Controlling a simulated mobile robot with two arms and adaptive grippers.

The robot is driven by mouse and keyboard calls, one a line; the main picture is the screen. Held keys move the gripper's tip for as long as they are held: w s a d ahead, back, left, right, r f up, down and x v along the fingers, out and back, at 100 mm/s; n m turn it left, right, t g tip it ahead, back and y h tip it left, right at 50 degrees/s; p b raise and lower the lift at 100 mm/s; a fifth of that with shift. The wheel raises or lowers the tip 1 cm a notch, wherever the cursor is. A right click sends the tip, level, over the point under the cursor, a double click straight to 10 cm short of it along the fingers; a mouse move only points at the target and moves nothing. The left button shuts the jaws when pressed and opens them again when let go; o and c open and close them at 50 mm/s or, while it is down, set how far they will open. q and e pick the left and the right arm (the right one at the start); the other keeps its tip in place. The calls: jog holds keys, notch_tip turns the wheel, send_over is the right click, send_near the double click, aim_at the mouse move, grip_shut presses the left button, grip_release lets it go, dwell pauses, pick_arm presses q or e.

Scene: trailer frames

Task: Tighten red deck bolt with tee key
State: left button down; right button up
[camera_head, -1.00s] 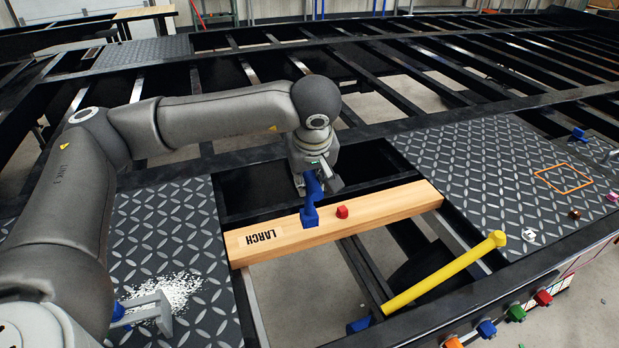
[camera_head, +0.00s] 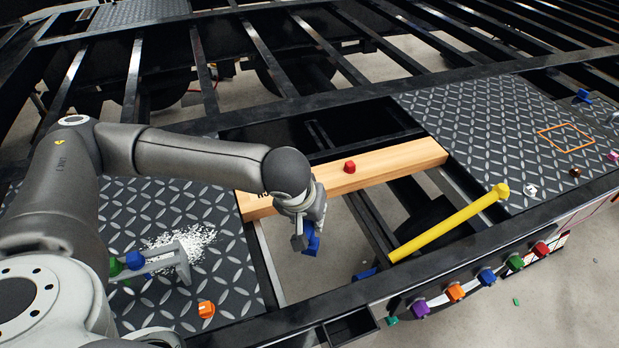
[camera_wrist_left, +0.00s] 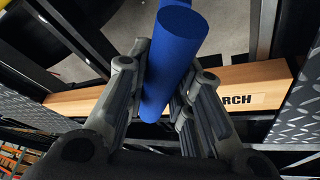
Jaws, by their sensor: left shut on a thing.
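My left gripper (camera_head: 303,236) is shut on a blue tool (camera_head: 312,244), probably the tee key. It holds the tool over the gap at the plank's near side. In the left wrist view the tool is a thick blue cylinder (camera_wrist_left: 172,55) between the fingers; its far end is hidden. The red bolt (camera_head: 349,166) stands on the wooden plank (camera_head: 400,164) beyond and right of the gripper, apart from the tool. The plank's lettering is mostly covered by my arm in the head view. My right gripper is not in view.
A yellow bar (camera_head: 450,225) slants across the frame at right. Several coloured pieces line the front rail, including a purple one (camera_head: 420,308). A grey tool (camera_head: 165,262) lies by white flakes (camera_head: 185,243) on the left plate, near an orange piece (camera_head: 206,310).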

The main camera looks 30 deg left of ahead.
pick_arm(q)
jog(key=s+f+m, duration=0.1)
jog(key=f, duration=0.1)
jog(key=s+d+f+m, duration=0.1)
jog(key=f, duration=0.1)
jog(key=s+d+f+m+h, duration=0.1)
jog(key=f, duration=0.1)
jog(key=shift+s+d+f, duration=0.15)
jog(key=shift+s+f, duration=0.1)
jog(key=shift+s, duration=0.15)
jog(key=shift+w+d+r, duration=0.1)
jog(key=shift+w+d, duration=0.05)
jog(key=shift+d, duration=0.4)
jog(key=shift+a, duration=0.1)
